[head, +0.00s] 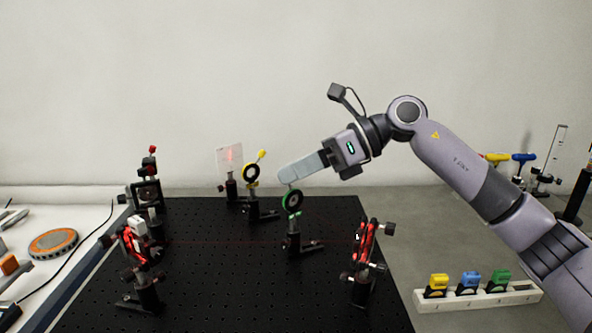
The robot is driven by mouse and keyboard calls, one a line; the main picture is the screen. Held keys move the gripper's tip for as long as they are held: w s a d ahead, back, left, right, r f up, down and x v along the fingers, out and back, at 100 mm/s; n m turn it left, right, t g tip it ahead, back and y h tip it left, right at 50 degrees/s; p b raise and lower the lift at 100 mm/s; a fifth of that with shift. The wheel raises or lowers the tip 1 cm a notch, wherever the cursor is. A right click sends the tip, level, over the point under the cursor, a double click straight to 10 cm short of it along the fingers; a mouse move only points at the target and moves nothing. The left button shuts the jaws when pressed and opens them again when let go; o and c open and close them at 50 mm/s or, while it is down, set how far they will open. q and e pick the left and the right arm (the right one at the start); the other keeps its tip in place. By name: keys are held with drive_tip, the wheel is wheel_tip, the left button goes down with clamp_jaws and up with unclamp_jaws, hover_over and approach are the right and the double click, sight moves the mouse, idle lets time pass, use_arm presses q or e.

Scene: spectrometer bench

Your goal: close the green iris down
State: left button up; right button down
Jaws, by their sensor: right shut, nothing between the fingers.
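The green iris (292,201) stands upright on a post near the middle of the black breadboard (215,285). Its ring is black with green on it, and a small green lever tip shows at its top. My right gripper (284,177) comes in from the right, shut and empty. Its fingertips are just above and left of the iris top, at or very near the lever. I cannot tell whether they touch. My left gripper is not in view.
A yellow iris (251,173) and a clear card with a red spot (230,158) stand behind. Red mounts stand at left (137,243) and right (366,243). A white rack (480,297) holds yellow, blue and green pieces. The breadboard's front middle is clear.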

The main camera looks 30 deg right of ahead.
drive_tip(key=shift+r, duration=0.15)
idle(0.5)
drive_tip(key=shift+r+p, duration=0.65)
drive_tip(key=shift+d, duration=0.1)
drive_tip(key=s+d+r, duration=0.6)
drive_tip(key=d+r, duration=0.1)
drive_tip(key=r, duration=0.1)
drive_tip(key=shift+s+d+r+b, duration=0.15)
drive_tip(key=shift+s+r+b, duration=0.15)
drive_tip(key=shift+b, duration=0.15)
